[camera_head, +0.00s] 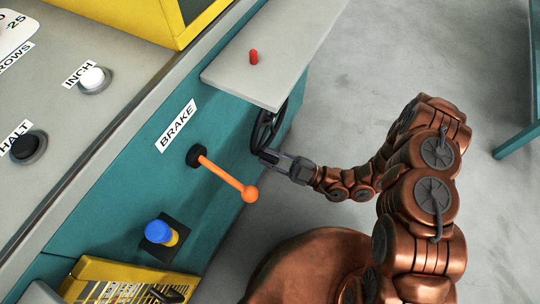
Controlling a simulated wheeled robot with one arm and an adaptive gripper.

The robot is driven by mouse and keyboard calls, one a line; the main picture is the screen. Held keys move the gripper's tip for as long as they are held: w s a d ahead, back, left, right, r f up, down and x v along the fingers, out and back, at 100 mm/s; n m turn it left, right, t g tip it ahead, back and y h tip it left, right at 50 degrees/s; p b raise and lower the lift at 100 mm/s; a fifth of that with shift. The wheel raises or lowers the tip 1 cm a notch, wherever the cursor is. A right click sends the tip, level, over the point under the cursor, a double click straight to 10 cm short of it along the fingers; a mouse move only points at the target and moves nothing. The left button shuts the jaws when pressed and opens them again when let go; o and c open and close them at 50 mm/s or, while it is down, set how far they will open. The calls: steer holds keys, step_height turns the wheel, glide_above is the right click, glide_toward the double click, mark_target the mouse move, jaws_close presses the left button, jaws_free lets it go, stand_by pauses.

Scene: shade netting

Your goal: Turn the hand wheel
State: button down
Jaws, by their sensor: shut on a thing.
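The hand wheel (260,130) is black and sits on the teal side of the machine, under a grey shelf that hides part of it. My gripper (268,156) is at the lower right part of its rim and is shut on it. The fingertips are small in the view and partly blend with the dark rim. My copper-coloured arm reaches in from the right.
An orange brake lever (228,178) with a ball end sticks out just left of my gripper. The grey shelf (270,60) with a red peg (253,57) overhangs the wheel. A blue knob (158,231) and a yellow box (120,282) are lower left. Open floor lies right.

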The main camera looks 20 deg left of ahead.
steer(key=shift+s+f, duration=0.1)
steer(key=shift+s, duration=0.25)
steer(key=c, duration=1.2)
jaws_free()
steer(key=shift+c, duration=0.2)
steer(key=shift+o, duration=1.1)
steer(key=shift+w, duration=0.15)
steer(key=v, duration=1.2)
